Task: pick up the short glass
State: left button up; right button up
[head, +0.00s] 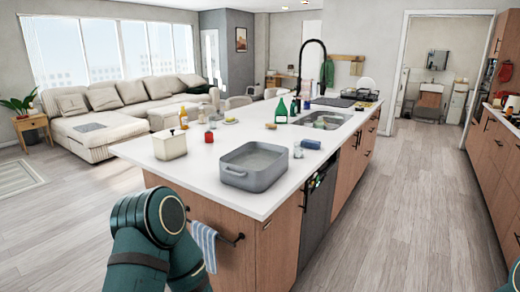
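A small, greyish, see-through thing that looks like a short glass (298,152) stands on the white island top, just right of the grey roasting pan. It is too small here to be sure that it is the short glass. Neither of my grippers is in view. A dark green part of my arm shows at the bottom left, in front of the island's near end, and a sliver of another part shows at the lower right edge.
On the white island top (200,178) stand a grey roasting pan (246,180), a white lidded box (170,147), a blue item (310,144), a green bottle (281,111) and a sink (322,120). A striped towel (205,245) hangs at the near end. The floor right of the island is clear.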

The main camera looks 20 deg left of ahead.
aim_at(298, 148)
jog(key=i+l+u, duration=0.3)
jog(key=i, duration=0.15)
jog(key=i+l+u, duration=0.25)
jog(key=i+l, duration=0.6)
jog(key=i+l+u, duration=0.15)
jog(key=i+l, duration=0.35)
jog(key=l, duration=0.15)
jog(key=i+l, duration=0.4)
jog(key=l, duration=0.2)
jog(key=i+j+u, duration=0.05)
